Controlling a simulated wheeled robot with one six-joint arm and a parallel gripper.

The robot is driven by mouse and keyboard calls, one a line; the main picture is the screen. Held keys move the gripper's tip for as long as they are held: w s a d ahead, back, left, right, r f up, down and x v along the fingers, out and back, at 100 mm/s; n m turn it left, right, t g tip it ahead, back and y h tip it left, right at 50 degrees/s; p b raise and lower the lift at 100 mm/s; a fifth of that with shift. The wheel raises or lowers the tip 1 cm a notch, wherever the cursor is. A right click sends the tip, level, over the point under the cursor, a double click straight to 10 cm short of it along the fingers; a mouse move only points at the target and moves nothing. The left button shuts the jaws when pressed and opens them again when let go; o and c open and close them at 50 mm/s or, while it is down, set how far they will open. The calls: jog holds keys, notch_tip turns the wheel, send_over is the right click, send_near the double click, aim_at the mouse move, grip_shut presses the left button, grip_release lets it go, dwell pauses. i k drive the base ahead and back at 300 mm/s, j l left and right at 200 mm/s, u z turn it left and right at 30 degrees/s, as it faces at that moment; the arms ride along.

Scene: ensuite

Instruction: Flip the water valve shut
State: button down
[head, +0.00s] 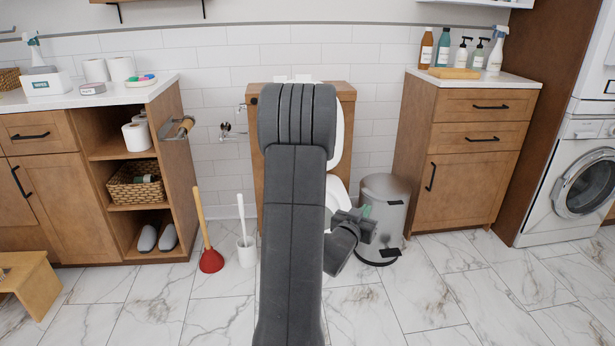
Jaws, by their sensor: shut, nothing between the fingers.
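A small metal water valve (227,131) is on the white tiled wall, just left of the toilet's wooden surround (254,160). It is small in the picture, and I cannot tell which way its handle points. My gripper (367,213) is shut and empty. It hangs low on the right of my arm, in front of the trash can, well to the right of the valve and apart from it. My arm covers much of the toilet (338,140).
A red plunger (211,260) and a white toilet brush (246,250) stand on the floor below the valve. A left cabinet (178,150) with a towel bar (183,127), and a metal trash can (388,200) flank the toilet. The marble floor in front is mostly clear.

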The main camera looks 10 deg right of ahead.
aim_at(222, 136)
jog(key=i+u, duration=0.2)
jog(key=u, duration=0.2)
jog(key=i+u, duration=0.15)
jog(key=u, duration=0.3)
jog(key=i+l+u, duration=0.35)
jog(key=i+l, duration=0.9)
jog(key=i, duration=0.1)
